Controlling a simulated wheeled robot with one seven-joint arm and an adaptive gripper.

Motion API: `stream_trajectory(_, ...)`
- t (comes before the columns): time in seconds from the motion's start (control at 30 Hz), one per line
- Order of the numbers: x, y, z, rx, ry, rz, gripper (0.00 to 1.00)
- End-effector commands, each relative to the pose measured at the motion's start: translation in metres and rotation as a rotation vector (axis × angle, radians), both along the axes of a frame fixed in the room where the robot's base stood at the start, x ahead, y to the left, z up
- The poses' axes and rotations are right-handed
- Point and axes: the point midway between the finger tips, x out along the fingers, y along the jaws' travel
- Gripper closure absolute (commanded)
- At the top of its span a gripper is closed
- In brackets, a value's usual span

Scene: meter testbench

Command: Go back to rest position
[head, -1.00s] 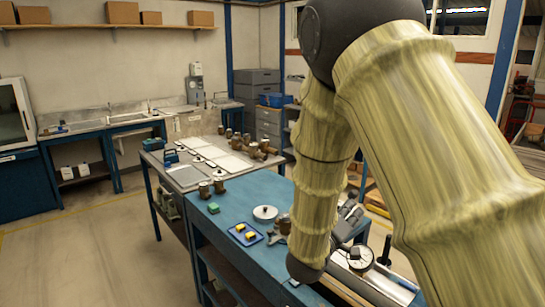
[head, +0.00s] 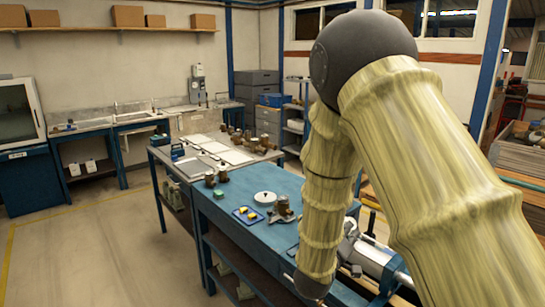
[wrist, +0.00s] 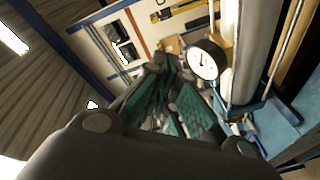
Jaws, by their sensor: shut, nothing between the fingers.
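My gripper (wrist: 168,108) shows in the wrist view, its green-padded fingers close together with nothing held between them. It points towards a cluttered background and appears apart from the things around it. In the head view my jointed arm, in a yellowish sleeve, fills the right side and hides part of the blue bench (head: 262,238). I cannot make out the gripper clearly there. A round white dial gauge (wrist: 206,60) is close to the right of the fingers in the wrist view, beside a thick silver pipe (wrist: 241,45).
On the blue bench are a white disc (head: 265,198), a blue tray (head: 240,215) with yellow pieces, a green block (head: 218,194) and brass meters (head: 284,207). A grey table (head: 190,170) adjoins it at the back. Floor at the left (head: 90,255) is clear.

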Motion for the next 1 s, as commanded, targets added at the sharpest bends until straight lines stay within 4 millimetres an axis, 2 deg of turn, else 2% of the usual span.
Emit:
stream_trajectory(0.03,-0.003,-0.002,-0.014,0.021,0.020,0.011,1.00)
stream_trajectory(0.17,-0.016,-0.006,-0.049,0.087,0.068,0.045,1.00)
stream_trajectory(0.27,-0.033,-0.009,-0.085,0.157,0.121,0.073,1.00)
stream_trajectory(0.37,-0.054,-0.012,-0.136,0.250,0.201,0.100,1.00)
stream_trajectory(0.47,-0.084,-0.015,-0.197,0.370,0.306,0.116,1.00)
stream_trajectory(0.5,-0.098,-0.015,-0.220,0.419,0.349,0.118,1.00)
stream_trajectory(0.57,-0.124,-0.015,-0.253,0.493,0.416,0.114,1.00)
stream_trajectory(0.7,-0.193,-0.015,-0.320,0.665,0.574,0.079,1.00)
stream_trajectory(0.83,-0.268,-0.014,-0.368,0.813,0.722,0.015,1.00)
stream_trajectory(0.9,-0.305,-0.012,-0.386,0.882,0.793,-0.026,1.00)
stream_trajectory(1.0,-0.352,-0.010,-0.403,0.959,0.878,-0.083,1.00)
